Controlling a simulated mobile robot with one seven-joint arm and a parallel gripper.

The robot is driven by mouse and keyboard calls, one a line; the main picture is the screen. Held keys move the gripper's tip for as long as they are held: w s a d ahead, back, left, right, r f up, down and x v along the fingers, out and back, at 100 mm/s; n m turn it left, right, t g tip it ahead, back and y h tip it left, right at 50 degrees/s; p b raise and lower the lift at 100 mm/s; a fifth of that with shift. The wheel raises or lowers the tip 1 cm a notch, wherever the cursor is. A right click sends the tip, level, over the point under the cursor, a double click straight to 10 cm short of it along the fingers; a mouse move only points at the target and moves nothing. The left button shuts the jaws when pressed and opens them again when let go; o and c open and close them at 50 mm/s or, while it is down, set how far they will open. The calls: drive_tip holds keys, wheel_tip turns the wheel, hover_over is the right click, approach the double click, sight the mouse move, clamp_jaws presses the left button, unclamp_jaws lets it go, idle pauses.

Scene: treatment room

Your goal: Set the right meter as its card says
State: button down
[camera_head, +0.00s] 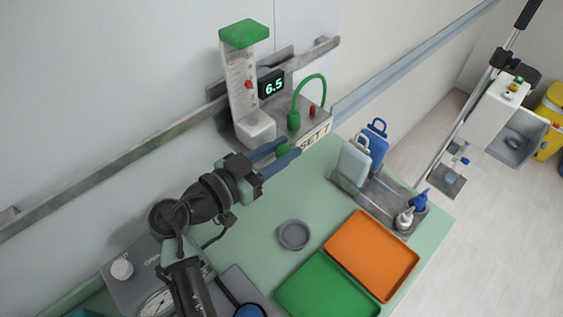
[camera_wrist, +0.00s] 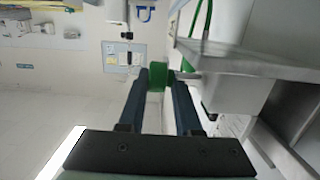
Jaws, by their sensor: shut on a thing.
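The right meter (camera_head: 241,85) is a white upright column with a green cap and a small red marker, mounted at the wall rail. Its dark display (camera_head: 271,85) reads 6.5 in green digits. A card (camera_head: 315,136) on the front edge of its shelf reads "SET" and a character that looks like 7, though I cannot be sure. My gripper (camera_head: 281,154) is at the front of the meter, shut on a green knob (camera_head: 283,149). In the wrist view the green knob (camera_wrist: 157,77) sits between my two blue fingertips. The fingers partly hide the knob in the head view.
A green hose (camera_head: 311,78) arches beside the display. On the green table are a caddy (camera_head: 350,189) with bottles, an orange tray (camera_head: 371,255), a green tray (camera_head: 327,288) and a grey dish (camera_head: 294,235). A grey unit with a gauge (camera_head: 157,303) stands lower left.

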drive_tip(key=b, duration=0.1)
drive_tip(key=f+b, duration=0.1)
drive_tip(key=b, duration=0.1)
drive_tip(key=shift+s+d+h, duration=0.15)
drive_tip(key=shift+d+h, duration=0.05)
drive_tip(key=shift+h, duration=0.2)
drive_tip(key=shift+r+t+b, duration=0.25)
drive_tip(key=shift+t+b, duration=0.1)
drive_tip(key=shift+t, duration=0.05)
drive_tip(key=c, duration=0.8)
unclamp_jaws()
drive_tip(key=shift+c, duration=0.2)
drive_tip(key=shift+o, duration=0.6)
drive_tip(key=shift+s+r, duration=0.1)
drive_tip(key=shift+r, duration=0.05)
drive_tip(key=shift+a, duration=0.15)
drive_tip(key=shift+s+a, duration=0.15)
drive_tip(key=shift+a, duration=0.1)
drive_tip(key=b+v, duration=0.4)
drive_tip(key=v, duration=0.8)
drive_tip(key=shift+s, duration=0.15)
